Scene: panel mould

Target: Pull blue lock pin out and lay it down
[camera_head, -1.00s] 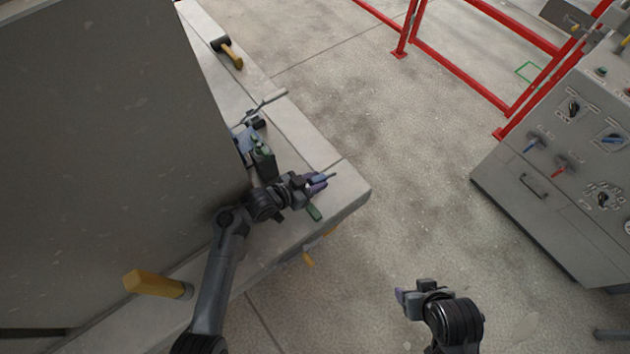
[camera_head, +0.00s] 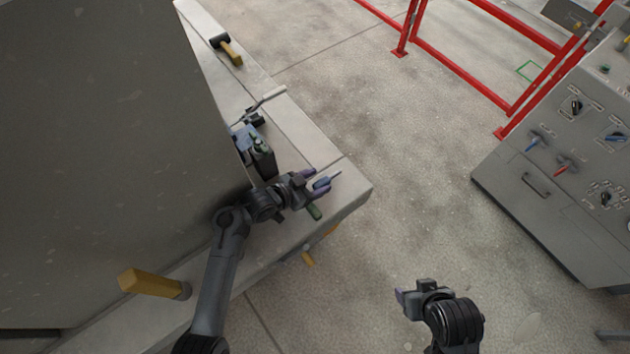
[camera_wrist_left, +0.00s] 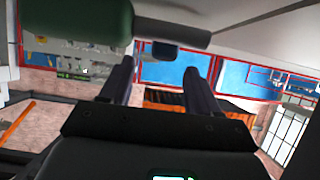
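The blue lock pin (camera_head: 326,181) is at the outer end of the concrete ledge (camera_head: 346,200), out of any hole that I can see. My left gripper (camera_head: 319,183) is open, with its purple fingertips spread on either side of the pin. Whether the pin rests fully on the ledge is hard to tell. In the left wrist view the fingers (camera_wrist_left: 158,75) stand apart, and a dark blue end, likely the pin (camera_wrist_left: 165,52), shows beyond them. My right gripper (camera_head: 412,296) hangs over the floor, away from the ledge; its finger gap is unclear.
A clamp with a pale lever (camera_head: 268,98) and a mallet (camera_head: 227,48) are farther along the ledge. The tall grey panel (camera_head: 100,140) stands at left. A control cabinet (camera_head: 550,190) stands at right; the floor between is clear.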

